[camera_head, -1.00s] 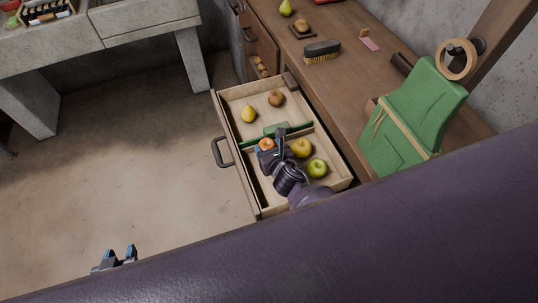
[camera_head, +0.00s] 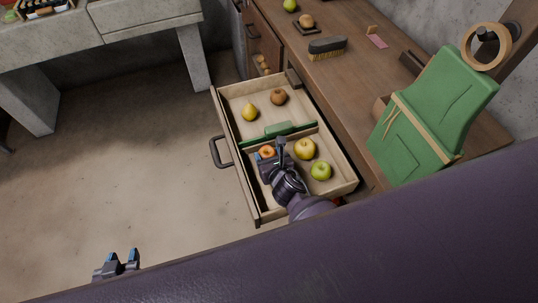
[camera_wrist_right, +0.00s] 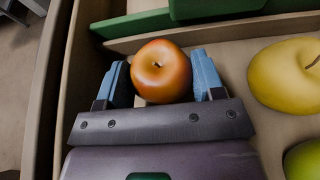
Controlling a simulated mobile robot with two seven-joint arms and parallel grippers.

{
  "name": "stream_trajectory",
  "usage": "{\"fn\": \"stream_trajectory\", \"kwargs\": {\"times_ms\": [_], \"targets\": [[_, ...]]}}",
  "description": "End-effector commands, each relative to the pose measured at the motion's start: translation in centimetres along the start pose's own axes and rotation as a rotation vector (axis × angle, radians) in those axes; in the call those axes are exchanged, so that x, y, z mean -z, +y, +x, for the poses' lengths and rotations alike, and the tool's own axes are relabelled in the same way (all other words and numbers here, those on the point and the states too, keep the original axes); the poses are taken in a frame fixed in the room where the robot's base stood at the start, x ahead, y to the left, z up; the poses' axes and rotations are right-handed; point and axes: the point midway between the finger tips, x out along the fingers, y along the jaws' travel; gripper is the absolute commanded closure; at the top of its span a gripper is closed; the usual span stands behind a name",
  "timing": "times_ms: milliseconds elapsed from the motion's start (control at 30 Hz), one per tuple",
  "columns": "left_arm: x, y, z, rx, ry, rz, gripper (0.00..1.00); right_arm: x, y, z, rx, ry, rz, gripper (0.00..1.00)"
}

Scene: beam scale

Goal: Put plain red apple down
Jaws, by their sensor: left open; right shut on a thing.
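The plain red apple (camera_head: 266,151), orange-red in this light, is in the near compartment of the open drawer (camera_head: 240,185), close to the green divider (camera_head: 290,129). My right gripper (camera_head: 271,156) is shut on it. In the right wrist view the apple (camera_wrist_right: 160,70) sits between the blue fingers (camera_wrist_right: 163,82), its stem facing the camera. Its underside is hidden, so I cannot tell if it touches the drawer floor. My left gripper (camera_head: 118,259) is open and empty, low at the left, away from the drawer.
A yellow apple (camera_head: 305,149) and a green apple (camera_head: 320,171) lie right of my right gripper. The far compartment holds a yellow pear (camera_head: 249,113) and a brown fruit (camera_head: 278,97). A brush (camera_head: 327,47) and a green bag (camera_head: 425,115) stand on the counter.

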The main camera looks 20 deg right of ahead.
Motion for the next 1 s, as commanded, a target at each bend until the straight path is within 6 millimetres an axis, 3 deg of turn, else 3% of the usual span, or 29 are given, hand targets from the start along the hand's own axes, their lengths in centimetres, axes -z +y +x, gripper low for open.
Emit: {"fn": "stream_trajectory", "kwargs": {"times_ms": [67, 100, 233, 633, 1000], "targets": [[-0.3, 0.0, 0.1, 0.000, -0.002, 0.000, 0.57, 0.3, 0.0, 0.1, 0.000, 0.001, 0.000, 0.64], [-0.2, 0.0, 0.1, 0.000, -0.002, 0.000, 0.57, 0.2, 0.0, 0.1, 0.000, 0.001, 0.000, 0.32], [-0.3, 0.0, 0.0, 0.000, -0.003, 0.000, 0.57, 0.2, 0.0, 0.1, 0.000, 0.001, 0.000, 0.13], [0.0, -0.1, -0.5, 0.002, -0.007, -0.002, 0.57, -0.6, 0.0, -0.2, 0.000, -0.001, 0.001, 0.13], [1.2, -0.2, -0.9, 0.002, 0.003, -0.001, 0.57, -0.3, -0.1, -5.9, 0.000, 0.000, -0.001, 0.13]]}}
